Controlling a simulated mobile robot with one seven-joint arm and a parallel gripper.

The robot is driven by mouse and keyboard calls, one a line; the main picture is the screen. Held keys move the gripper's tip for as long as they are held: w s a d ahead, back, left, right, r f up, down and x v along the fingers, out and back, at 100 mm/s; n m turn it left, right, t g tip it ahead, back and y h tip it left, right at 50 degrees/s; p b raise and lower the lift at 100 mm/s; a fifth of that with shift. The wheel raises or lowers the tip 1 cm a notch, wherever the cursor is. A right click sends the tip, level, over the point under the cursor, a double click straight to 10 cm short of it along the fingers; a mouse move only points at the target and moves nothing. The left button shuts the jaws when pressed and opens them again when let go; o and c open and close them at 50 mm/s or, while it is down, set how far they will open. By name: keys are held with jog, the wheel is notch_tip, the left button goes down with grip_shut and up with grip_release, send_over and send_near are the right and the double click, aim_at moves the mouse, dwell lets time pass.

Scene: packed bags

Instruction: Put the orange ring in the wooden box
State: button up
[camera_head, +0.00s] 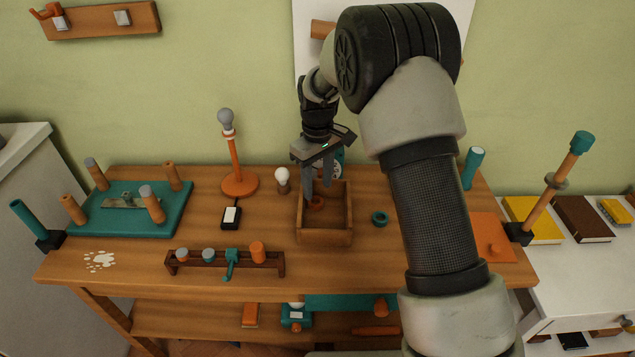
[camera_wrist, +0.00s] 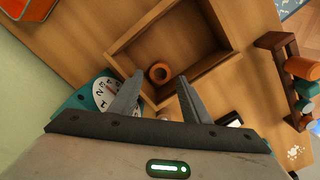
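The orange ring (camera_head: 316,202) is inside the wooden box (camera_head: 325,238), near its back left corner. It also shows in the wrist view (camera_wrist: 159,73), within the box walls (camera_wrist: 206,65). My gripper (camera_head: 317,189) points down into the box from above. Its two fingers are apart, with nothing clamped between them. In the wrist view the ring appears beyond the fingertips, in line with the gap between them. Whether a fingertip touches the ring cannot be told.
A teal ring (camera_head: 380,218) lies right of the box. A white bulb (camera_head: 282,176) on a small base stands at its left. A clock (camera_wrist: 105,92) stands close behind the box. A peg rack (camera_head: 225,261) lies in front.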

jog(key=shift+a+r, duration=0.1)
jog(key=shift+r, duration=0.05)
jog(key=s+d+r+m+t+p, duration=0.1)
jog(key=s+d+r, duration=0.15)
jog(key=r, duration=0.85)
jog(key=s+d+r+m+p, duration=0.1)
jog(key=s+d+r+p, duration=0.15)
jog(key=r, duration=0.75)
jog(key=s+d+r+m+t+b, duration=0.1)
jog(key=s+d+r+m, duration=0.15)
jog(key=s, duration=0.45)
jog(key=s+d+r+m+t, duration=0.15)
jog(key=s+d+r, duration=0.25)
jog(key=s, duration=0.4)
jog(key=s+d+f+m+t, duration=0.2)
jog(key=s, duration=0.8)
jog(key=shift+s+d+f, duration=0.15)
jog(key=shift+s+d, duration=0.1)
jog(key=shift+s, duration=0.05)
